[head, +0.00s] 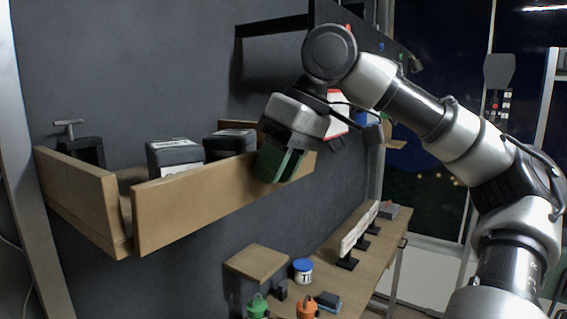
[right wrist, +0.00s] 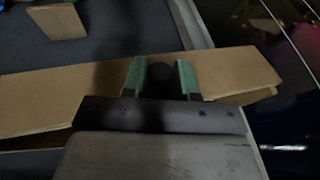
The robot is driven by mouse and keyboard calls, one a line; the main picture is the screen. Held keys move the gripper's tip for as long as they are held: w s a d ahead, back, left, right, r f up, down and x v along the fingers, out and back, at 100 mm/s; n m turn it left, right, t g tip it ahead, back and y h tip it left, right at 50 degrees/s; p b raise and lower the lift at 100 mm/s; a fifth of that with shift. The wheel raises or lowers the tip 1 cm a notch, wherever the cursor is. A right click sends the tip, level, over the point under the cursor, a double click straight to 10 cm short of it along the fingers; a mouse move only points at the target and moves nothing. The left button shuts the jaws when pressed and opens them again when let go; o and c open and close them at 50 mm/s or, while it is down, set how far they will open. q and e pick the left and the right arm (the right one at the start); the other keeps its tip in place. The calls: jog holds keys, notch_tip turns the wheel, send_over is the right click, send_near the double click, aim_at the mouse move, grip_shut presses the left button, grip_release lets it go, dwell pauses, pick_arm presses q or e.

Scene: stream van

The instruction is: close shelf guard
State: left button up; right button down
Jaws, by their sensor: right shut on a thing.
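The shelf guard (head: 205,200) is a long light-wood board along the front of the wall shelf. It stands roughly upright, with a narrow gap between its left end and the shelf's wooden side wall (head: 75,195). My right gripper (head: 280,165) is at the guard's right part, its green fingers shut on it. In the right wrist view the fingers (right wrist: 160,78) lie over the guard (right wrist: 60,100), with a dark rounded thing between them. The exact contact is hidden by the gripper. My left gripper is not in view.
Two dark boxes, one left (head: 175,155) and one right (head: 230,142), stand behind the guard. A dark clamp-like tool (head: 82,148) is at the shelf's left end. Below is a wooden bench (head: 330,270) with a blue-lidded tub (head: 303,270) and small green and orange items.

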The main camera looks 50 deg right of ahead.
jog(key=shift+w+r+g, duration=0.2)
jog(key=shift+w+g, duration=0.15)
jog(key=shift+g, duration=0.15)
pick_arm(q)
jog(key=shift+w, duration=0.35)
pick_arm(e)
jog(key=shift+w+r+g, duration=0.1)
jog(key=shift+w+g, duration=0.1)
jog(key=shift+g, duration=0.2)
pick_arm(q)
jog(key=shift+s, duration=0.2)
pick_arm(e)
jog(key=c, duration=0.9)
grip_release()
jog(key=shift+w, duration=0.1)
jog(key=shift+o, duration=0.2)
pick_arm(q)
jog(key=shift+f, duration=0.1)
pick_arm(e)
jog(key=v, duration=1)
jog(key=shift+r, duration=0.4)
